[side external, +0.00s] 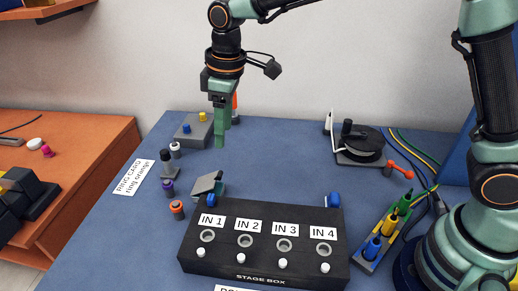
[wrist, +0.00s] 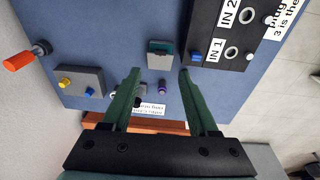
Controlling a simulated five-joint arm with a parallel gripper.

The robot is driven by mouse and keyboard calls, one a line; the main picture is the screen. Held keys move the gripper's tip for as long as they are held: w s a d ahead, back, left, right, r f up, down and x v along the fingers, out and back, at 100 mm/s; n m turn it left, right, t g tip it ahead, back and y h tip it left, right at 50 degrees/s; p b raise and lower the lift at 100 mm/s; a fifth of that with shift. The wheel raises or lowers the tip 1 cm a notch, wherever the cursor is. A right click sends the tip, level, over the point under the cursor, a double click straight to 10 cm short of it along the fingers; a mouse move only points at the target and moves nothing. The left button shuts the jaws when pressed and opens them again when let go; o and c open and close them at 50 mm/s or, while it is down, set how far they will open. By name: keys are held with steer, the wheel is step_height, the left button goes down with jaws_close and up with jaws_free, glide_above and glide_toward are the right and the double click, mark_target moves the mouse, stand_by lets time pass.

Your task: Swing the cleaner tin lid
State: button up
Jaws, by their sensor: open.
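The small grey cleaner tin (side external: 208,192) stands on the blue bench just behind the left end of the stage box. Its darker lid (side external: 205,182) looks tilted up from the body; the exact angle is hard to tell. In the wrist view the tin (wrist: 160,46) lies ahead of the fingertips, showing a grey band and a teal area. My gripper (side external: 222,142) points down above the bench, behind and higher than the tin, apart from it. In the wrist view my gripper (wrist: 160,72) has its two green fingers spread with nothing held between them.
The black stage box (side external: 262,245) is close in front of the tin. Several small ringed plugs (side external: 168,187) stand to its left. A grey block with knobs (side external: 194,130) is behind, a black reel (side external: 358,145) back right. The bench between tin and reel is clear.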

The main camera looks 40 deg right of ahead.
steer(key=shift+r, duration=0.15)
steer(key=c, duration=0.5)
steer(key=r, duration=0.2)
steer(key=t, duration=0.1)
steer(key=shift+w+d+r, duration=0.15)
steer(key=shift+w+r, duration=0.1)
steer(key=shift+r, duration=0.15)
jaws_close()
glide_toward(220, 173)
steer(key=f, duration=0.1)
steer(key=w+f, duration=0.1)
steer(key=f, duration=0.3)
steer(key=shift+w+a, duration=0.2)
steer(key=shift+w, duration=0.15)
steer(key=shift+f, duration=0.8)
steer(key=shift+s+d, duration=0.15)
